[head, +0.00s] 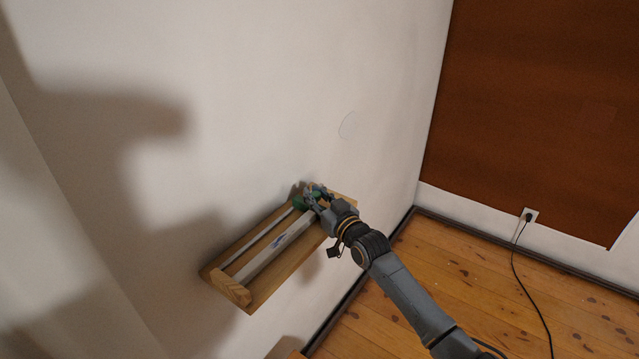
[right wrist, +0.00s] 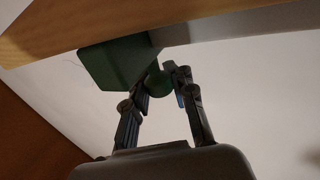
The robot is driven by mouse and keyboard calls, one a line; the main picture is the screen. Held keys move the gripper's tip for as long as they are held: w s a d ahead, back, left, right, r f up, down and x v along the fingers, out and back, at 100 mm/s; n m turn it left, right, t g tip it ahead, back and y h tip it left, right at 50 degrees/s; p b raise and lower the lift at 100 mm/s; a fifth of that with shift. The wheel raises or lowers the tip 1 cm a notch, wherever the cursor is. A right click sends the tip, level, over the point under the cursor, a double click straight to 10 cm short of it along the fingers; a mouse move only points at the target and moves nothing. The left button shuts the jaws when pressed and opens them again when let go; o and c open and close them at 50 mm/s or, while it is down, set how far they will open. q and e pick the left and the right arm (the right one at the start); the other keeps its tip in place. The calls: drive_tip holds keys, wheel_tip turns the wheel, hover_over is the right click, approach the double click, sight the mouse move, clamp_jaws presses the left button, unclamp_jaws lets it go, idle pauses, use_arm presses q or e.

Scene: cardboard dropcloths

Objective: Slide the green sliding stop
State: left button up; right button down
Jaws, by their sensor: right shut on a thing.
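The green sliding stop (head: 299,203) sits on a rail of a wooden wall-mounted frame (head: 262,294), near the frame's far right end. My right gripper (head: 313,194) is at the stop and partly covers it in the head view. In the right wrist view the stop is a dark green block (right wrist: 115,65) with a round green knob (right wrist: 158,82). The fingers of my right gripper (right wrist: 160,88) are shut on the knob from both sides. My left gripper is in neither view.
A grey-white bar (head: 265,255) with a blue mark runs along the frame beside the thin rail (head: 258,245). The white wall is close behind. A brown panel (head: 535,110), a wall outlet (head: 529,215) with a black cable, and bare wooden floor lie to the right.

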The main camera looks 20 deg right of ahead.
drive_tip(key=shift+f, duration=0.2)
drive_tip(key=c, duration=1.3)
unclamp_jaws()
drive_tip(key=shift+d, duration=0.1)
drive_tip(key=shift+o, duration=1)
drive_tip(key=shift+s+d+r, duration=0.1)
drive_tip(key=shift+s+r, duration=0.1)
drive_tip(key=s+d, duration=0.1)
drive_tip(key=s, duration=1.1)
drive_tip(key=shift+d, duration=0.35)
